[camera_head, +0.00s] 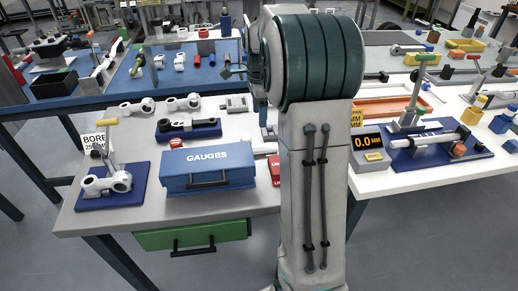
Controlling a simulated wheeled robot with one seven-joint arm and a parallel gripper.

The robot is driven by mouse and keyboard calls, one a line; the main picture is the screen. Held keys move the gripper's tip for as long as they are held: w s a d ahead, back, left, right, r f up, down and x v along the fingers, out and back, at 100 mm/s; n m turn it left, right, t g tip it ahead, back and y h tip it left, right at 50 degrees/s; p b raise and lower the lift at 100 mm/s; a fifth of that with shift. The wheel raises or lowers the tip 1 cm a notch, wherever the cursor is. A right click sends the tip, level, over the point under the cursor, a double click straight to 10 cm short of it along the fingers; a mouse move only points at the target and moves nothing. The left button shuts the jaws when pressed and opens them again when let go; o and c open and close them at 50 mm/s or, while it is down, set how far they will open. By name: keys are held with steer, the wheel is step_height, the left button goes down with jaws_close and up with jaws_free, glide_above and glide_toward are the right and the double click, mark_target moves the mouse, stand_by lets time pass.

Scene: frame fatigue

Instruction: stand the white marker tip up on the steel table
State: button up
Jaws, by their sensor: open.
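I cannot make out the white marker for sure in the head view; it may be hidden behind my arm, which fills the middle of the picture. A grey metal-looking tabletop (384,62) lies at the back right, partly behind my arm. I cannot tell for sure that it is the steel table. My gripper does not show clearly; my own arm links cover the place beyond them. A small dark pointed shape sticks out left of the arm, too small to tell what it is.
On the front table stand a blue GAUGES case (208,168), a blue clamp fixture (110,186) and a BORE sign (95,143). A green drawer (192,236) hangs below. At right are a 0.0 MM display (368,142) and a blue fixture (428,155) holding a pale shaft. A blue-topped bench (145,88) is cluttered.

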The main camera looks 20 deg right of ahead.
steer(key=m, duration=0.1)
glide_above(262, 145)
steer(key=f, duration=0.9)
steer(key=shift+s+a+b, duration=0.2)
steer(key=shift+a+b, duration=0.05)
steer(key=shift+b, duration=0.05)
steer(key=shift+w+d+f, duration=0.1)
steer(key=shift+d+f, duration=0.05)
steer(key=shift+f, duration=1.25)
steer(key=shift+d+f, duration=0.1)
steer(key=shift+f, duration=1.25)
steer(key=c, duration=1.1)
steer(key=shift+c, duration=0.2)
step_height(262, 145, up, 4)
steer(key=shift+r, duration=0.2)
steer(key=s+d+r, duration=0.5)
steer(key=d+r, duration=0.1)
steer(key=d, duration=0.4)
steer(key=shift+d+r, duration=0.3)
steer(key=shift+r, duration=0.05)
